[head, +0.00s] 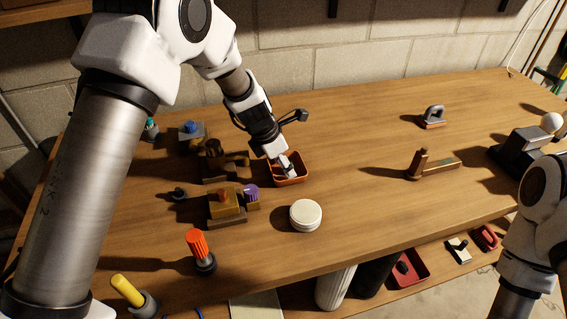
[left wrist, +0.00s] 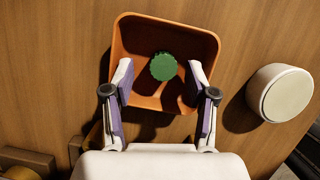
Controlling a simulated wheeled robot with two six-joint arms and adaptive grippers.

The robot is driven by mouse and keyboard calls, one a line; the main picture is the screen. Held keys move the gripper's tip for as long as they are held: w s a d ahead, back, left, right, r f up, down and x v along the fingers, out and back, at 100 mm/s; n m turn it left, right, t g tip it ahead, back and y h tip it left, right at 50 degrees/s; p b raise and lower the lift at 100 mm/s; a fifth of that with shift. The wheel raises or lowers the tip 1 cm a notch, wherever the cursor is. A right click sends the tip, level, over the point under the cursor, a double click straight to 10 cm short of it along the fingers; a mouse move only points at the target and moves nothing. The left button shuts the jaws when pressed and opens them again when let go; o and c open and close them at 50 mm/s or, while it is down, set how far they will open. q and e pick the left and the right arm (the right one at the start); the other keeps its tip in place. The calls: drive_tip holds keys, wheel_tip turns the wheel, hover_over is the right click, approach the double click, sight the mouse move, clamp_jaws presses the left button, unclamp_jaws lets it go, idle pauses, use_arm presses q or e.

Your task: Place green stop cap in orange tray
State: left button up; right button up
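The orange tray (head: 302,179) is a small open square box on the workbench, and it fills the upper middle of the left wrist view (left wrist: 209,42). The green stop cap (left wrist: 163,66), round with a ridged edge, shows within the tray's walls in that view. I cannot tell for sure whether it rests on the tray floor. My left gripper (head: 285,167) points down into the tray. Its two fingers (left wrist: 160,72) are spread, with a visible gap on both sides of the cap. The gripper hides the cap in the head view. My right gripper is out of view.
A white round lid (head: 306,215) stands just right of and in front of the tray. A brass block (head: 226,204) with knobs and a brown valve fitting (head: 217,160) are to the left. An orange-capped part (head: 198,250) stands nearer.

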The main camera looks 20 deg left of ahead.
use_arm(q)
drive_tip(key=shift+r, duration=0.1)
drive_tip(key=shift+d+r, duration=0.1)
drive_tip(key=shift+r, duration=0.1)
drive_tip(key=p+v, duration=0.1)
drive_tip(key=v, duration=1.1)
